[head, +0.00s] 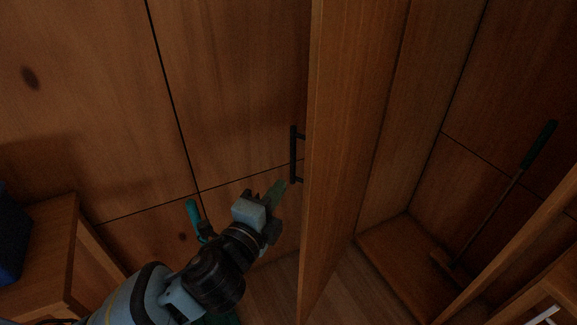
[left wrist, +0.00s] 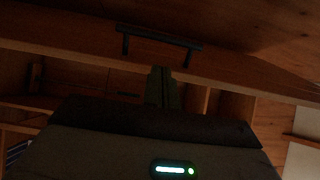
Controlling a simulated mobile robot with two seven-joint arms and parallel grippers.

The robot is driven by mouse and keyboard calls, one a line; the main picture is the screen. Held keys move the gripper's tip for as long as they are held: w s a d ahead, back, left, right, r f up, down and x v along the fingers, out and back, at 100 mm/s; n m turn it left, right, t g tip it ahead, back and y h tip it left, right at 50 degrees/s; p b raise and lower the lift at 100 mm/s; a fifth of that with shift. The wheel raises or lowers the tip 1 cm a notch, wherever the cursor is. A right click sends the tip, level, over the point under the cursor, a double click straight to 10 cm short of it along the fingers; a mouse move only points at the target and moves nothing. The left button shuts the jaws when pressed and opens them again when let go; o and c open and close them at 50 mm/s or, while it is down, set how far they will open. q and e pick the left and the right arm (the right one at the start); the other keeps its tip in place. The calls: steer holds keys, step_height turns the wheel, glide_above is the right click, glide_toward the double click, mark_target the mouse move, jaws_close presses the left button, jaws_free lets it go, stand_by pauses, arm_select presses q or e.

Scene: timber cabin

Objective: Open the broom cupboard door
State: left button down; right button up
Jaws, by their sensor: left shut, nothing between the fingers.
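The broom cupboard door (head: 345,150) stands open, seen nearly edge-on in the head view. Its dark bar handle (head: 293,155) is on the left face of the door. The handle also shows in the left wrist view (left wrist: 158,42), above the fingers. My left gripper (head: 277,190) is shut and empty, just left of the door and close to the handle's lower end. Its fingers show in the left wrist view (left wrist: 162,88) and are not around the bar. The cupboard interior (head: 400,255) is exposed to the right of the door. My right gripper is not in view.
A broom (head: 490,210) with a dark green grip leans inside the cupboard. A wooden bench or table (head: 45,245) stands at the left, with a dark blue object (head: 12,235) at the picture's edge. Plank walls lie behind my left arm.

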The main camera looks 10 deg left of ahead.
arm_select(q)
steer(key=x, duration=1)
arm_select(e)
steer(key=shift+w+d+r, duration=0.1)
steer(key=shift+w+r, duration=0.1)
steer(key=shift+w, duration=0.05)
arm_select(q)
steer(key=shift+a, duration=0.1)
